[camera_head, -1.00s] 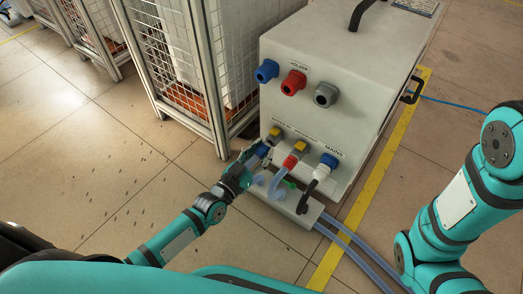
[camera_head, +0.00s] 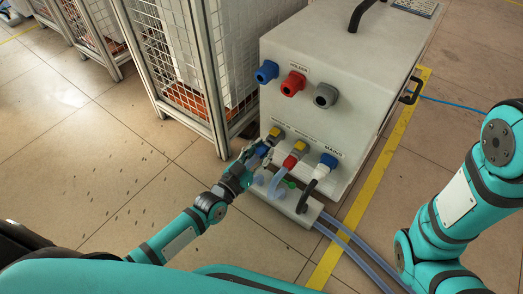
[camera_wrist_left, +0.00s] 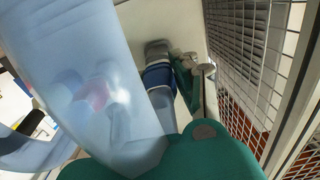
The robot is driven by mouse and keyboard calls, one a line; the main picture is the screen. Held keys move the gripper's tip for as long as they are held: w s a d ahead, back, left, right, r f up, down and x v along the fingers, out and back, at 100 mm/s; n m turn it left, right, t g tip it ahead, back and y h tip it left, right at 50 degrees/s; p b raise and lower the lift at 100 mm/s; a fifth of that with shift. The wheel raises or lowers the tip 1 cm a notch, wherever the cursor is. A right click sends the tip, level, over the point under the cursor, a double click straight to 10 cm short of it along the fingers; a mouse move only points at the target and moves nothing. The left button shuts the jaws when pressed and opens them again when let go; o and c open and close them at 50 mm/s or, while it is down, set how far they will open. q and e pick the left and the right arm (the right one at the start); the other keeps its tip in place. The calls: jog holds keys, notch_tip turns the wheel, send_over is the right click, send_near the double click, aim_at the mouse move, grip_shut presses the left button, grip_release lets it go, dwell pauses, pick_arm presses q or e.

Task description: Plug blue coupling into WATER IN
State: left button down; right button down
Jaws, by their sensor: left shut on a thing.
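My left gripper (camera_head: 254,155) is at the left lower side of the machine's front panel, shut on the blue coupling (camera_wrist_left: 158,75). In the left wrist view the coupling has a blue band and a grey end pointing at the pale panel, beside a green finger. A translucent hose (camera_wrist_left: 85,70) fills much of that view. The yellow-topped WATER IN port (camera_head: 275,131) is the leftmost of the lower row, just past the fingertips. Whether the coupling is seated in it is hidden. My right arm is at the right; its gripper is out of view.
A red coupling (camera_head: 290,161) with a hose sits in the middle port and a blue mains plug (camera_head: 327,161) at the right. A pale hose box (camera_head: 300,212) lies below. A wire-mesh cage (camera_head: 185,80) stands close at the left.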

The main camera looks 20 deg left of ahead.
pick_arm(q)
jog(key=shift+w+d, duration=0.2)
jog(key=shift+w, duration=0.4)
jog(key=c, duration=0.9)
grip_release()
jog(key=shift+c, duration=0.2)
